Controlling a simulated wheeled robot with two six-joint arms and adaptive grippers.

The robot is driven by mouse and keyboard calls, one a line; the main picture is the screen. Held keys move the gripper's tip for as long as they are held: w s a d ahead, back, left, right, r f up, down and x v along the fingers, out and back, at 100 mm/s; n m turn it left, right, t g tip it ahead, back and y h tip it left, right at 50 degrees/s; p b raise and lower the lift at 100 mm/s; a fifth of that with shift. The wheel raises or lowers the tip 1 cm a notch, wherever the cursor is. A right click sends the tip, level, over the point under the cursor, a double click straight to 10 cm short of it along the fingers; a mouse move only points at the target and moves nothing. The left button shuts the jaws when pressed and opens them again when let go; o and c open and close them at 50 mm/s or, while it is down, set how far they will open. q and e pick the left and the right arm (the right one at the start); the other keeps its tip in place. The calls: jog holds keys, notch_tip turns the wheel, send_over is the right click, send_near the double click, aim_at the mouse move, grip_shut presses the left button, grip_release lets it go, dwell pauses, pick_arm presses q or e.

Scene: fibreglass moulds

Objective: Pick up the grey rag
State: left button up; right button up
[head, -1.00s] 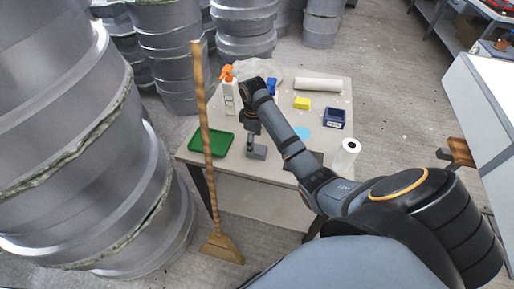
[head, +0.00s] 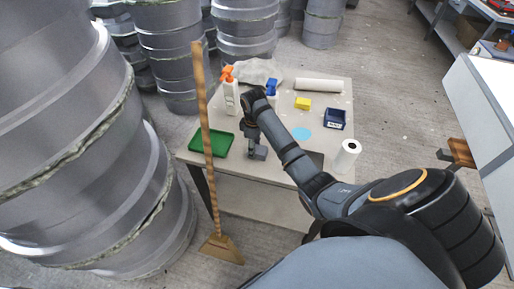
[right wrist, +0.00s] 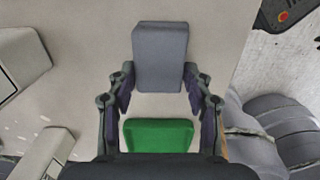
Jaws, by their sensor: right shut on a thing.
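The grey rag (head: 260,154) is a small, flat-sided grey block shape at the front of the table, right of the green tray. In the right wrist view the rag (right wrist: 160,57) lies between my two fingertips. My right gripper (head: 253,151) points down at the rag and is shut on it; its fingers (right wrist: 159,80) flank the rag's near end. The arm and gripper hide part of the rag in the head view. I cannot tell whether it is clear of the tabletop. My left gripper is not in view.
The green tray (head: 212,143) is close left of my gripper. A broom (head: 207,150) stands upright before the table (head: 250,188). Spray bottles, a crumpled pale cloth (head: 258,71), a yellow block (head: 303,103), a blue bin (head: 335,118) and white rolls stand further back or right.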

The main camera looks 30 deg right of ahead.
jog(key=shift+r, duration=0.55)
jog(key=r, duration=0.2)
jog(key=shift+s+r, duration=0.3)
jog(key=shift+r, duration=0.1)
jog(key=s+a+r+p, duration=0.1)
jog(key=s+r+p, duration=0.7)
jog(key=s, duration=0.5)
jog(key=shift+s+a+r, duration=0.2)
jog(key=shift+a+r, duration=0.15)
jog(key=shift+r, duration=0.2)
